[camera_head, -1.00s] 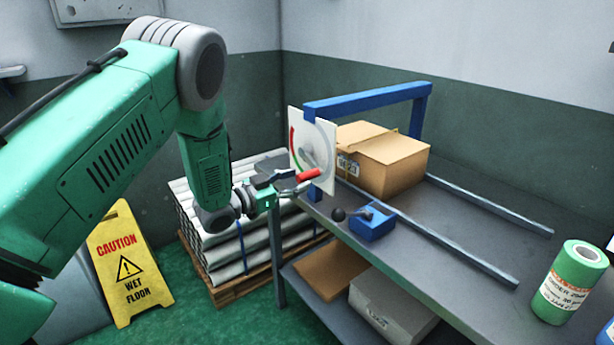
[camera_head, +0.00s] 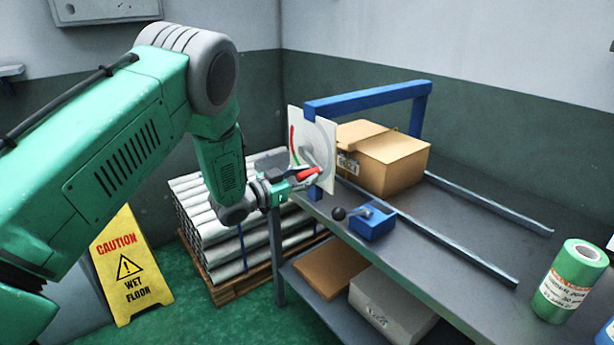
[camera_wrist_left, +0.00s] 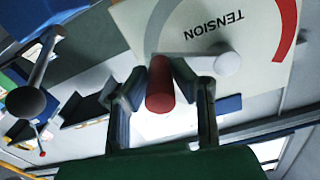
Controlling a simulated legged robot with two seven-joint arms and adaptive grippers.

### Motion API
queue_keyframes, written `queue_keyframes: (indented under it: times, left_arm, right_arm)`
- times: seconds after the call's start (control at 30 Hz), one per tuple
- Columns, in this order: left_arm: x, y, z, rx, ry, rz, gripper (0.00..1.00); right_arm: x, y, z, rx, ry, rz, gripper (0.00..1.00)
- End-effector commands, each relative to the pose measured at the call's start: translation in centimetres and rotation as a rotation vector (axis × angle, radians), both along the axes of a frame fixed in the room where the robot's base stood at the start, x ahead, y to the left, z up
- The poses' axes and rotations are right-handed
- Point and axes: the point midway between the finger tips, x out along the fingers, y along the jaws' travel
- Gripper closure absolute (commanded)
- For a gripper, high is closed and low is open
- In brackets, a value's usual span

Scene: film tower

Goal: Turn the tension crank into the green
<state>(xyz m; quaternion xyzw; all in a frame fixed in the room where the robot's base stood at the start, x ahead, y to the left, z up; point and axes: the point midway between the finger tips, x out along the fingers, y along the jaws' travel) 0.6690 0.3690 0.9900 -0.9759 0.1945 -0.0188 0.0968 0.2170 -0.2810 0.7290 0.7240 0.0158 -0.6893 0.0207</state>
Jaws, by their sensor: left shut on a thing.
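The tension crank has a red handle (camera_head: 308,174) on a pale lever. It is mounted on a white dial panel (camera_head: 325,174) that hangs from a blue frame at the bench's left end. My left gripper (camera_head: 302,178) is shut on the red handle. In the left wrist view, its two fingers (camera_wrist_left: 160,82) lie on either side of the red handle (camera_wrist_left: 160,92). There the lever (camera_wrist_left: 196,61) runs right to a round pale hub, and the panel (camera_wrist_left: 250,68) reads TENSION with a red arc at right. My right gripper is not in view.
A cardboard box (camera_head: 392,163) sits behind the panel. A blue block (camera_head: 373,222) with a black-knobbed lever stands near the bench edge. A green roll (camera_head: 569,282) stands at right. Stacked pale rolls (camera_head: 215,240) and a yellow caution sign (camera_head: 128,265) are on the floor.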

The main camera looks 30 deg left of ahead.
Motion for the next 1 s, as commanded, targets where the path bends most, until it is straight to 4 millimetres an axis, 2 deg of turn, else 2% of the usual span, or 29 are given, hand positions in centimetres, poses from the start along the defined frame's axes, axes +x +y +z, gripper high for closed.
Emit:
queue_keyframes:
  times: [0.37, 1.0]
  left_arm:
    - [0.3, 0.6, -1.3, 0.154, -0.064, 0.002, 1.0]
    - [1.5, 3.6, -4.4, 0.706, -0.293, -0.001, 1.0]
  right_arm:
    - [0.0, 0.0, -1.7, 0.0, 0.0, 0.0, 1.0]
    - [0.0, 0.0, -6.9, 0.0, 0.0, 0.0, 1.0]
